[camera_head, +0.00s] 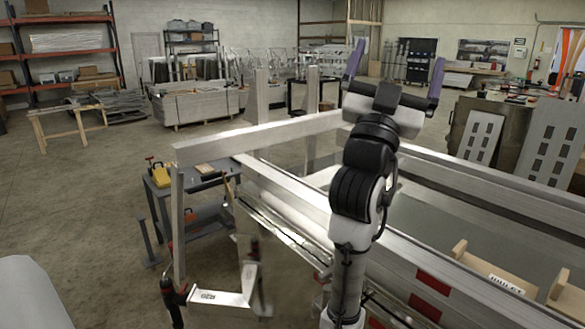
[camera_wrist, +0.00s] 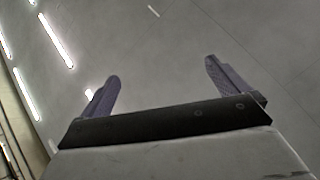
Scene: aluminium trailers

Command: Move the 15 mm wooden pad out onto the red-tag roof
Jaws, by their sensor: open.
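My gripper (camera_head: 396,68) is raised above the aluminium trailer (camera_head: 290,195), its two purple fingers spread wide apart. In the wrist view my gripper (camera_wrist: 161,70) is open with nothing between the fingers, facing the grey ceiling. I cannot clearly identify the 15 mm wooden pad. A small yellowish flat piece (camera_head: 205,169) lies on the dark tool cart left of the trailer, too small to tell what it is. A wooden frame (camera_head: 495,278) with a lettered label sits in the trailer at the lower right. I cannot make out a roof with a red tag.
The tool cart (camera_head: 158,194) stands beside the trailer's left side, with a yellow tool (camera_head: 158,174) on top. Red reflective strips (camera_head: 432,281) mark the trailer's side. Sawhorses (camera_head: 68,122) and a stack of panels (camera_head: 197,106) stand behind. The floor at left is open.

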